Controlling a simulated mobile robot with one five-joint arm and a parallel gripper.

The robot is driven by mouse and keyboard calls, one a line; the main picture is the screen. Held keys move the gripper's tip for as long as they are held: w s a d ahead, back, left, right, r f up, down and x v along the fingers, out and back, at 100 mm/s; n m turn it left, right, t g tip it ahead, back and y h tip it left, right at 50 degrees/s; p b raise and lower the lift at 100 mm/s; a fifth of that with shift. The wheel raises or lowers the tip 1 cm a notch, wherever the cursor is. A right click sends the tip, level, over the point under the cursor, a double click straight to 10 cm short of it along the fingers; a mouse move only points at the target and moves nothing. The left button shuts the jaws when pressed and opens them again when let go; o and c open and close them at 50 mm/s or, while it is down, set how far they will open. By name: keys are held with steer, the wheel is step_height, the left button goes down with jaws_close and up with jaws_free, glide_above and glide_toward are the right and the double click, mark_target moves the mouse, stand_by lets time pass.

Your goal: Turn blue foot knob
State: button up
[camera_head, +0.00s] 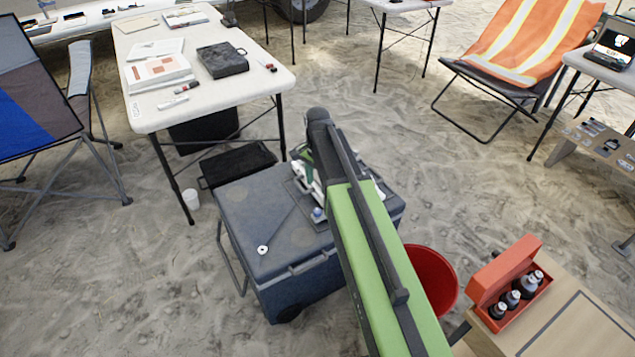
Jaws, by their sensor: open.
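A small blue knob (318,214) shows on the lid of a dark blue-grey cooler (255,215), just left of my green arm. It sits at the near edge of a thin grey plate (298,195). White and green parts show behind the knob, partly covered by my arm; I cannot tell what they belong to. My arm rises from the bottom of the view across the cooler's right side to a dark joint. My gripper's fingers do not show, so their place relative to the knob is hidden.
A white ring (262,250) lies on the cooler lid. A red bucket (432,278) stands right of my arm, near a wooden table with an orange box (510,285) of bottles. A white table (140,117) with papers stands at upper left.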

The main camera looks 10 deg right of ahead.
step_height(320, 180, up, 4)
steer(key=shift+r+p, duration=0.1)
steer(key=shift+p, duration=1.15)
steer(key=shift+s, duration=0.1)
steer(key=s+n, duration=1.1)
steer(key=s, duration=0.4)
step_height(320, 180, up, 16)
steer(key=p, duration=1.5)
steer(key=shift+w+p, duration=0.2)
steer(key=shift+p, duration=0.2)
